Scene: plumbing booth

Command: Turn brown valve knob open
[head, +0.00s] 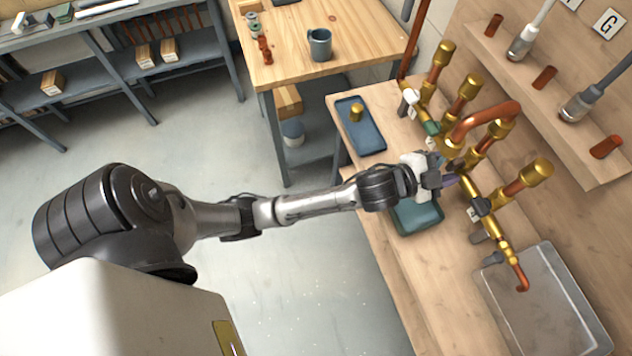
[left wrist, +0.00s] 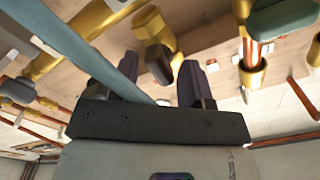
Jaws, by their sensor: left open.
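The brass pipe assembly (head: 467,160) with several coloured valve knobs stands along the bench by the wall. My left gripper (head: 446,183) is at the middle of this assembly in the head view. In the left wrist view, my left gripper (left wrist: 150,85) is open, and a dark brownish knob (left wrist: 158,63) on a brass body shows between and beyond its fingers. I cannot tell whether the fingers touch it. In the head view my gripper covers part of the valves, so I cannot single out the brown knob there. My right gripper is not in view.
A green knob (head: 431,128) and a white knob (head: 410,97) sit farther back on the assembly. A blue tray (head: 371,142) holds a brass piece. A teal container (head: 418,217) lies under my gripper. A clear grey bin (head: 545,300) stands at the front right.

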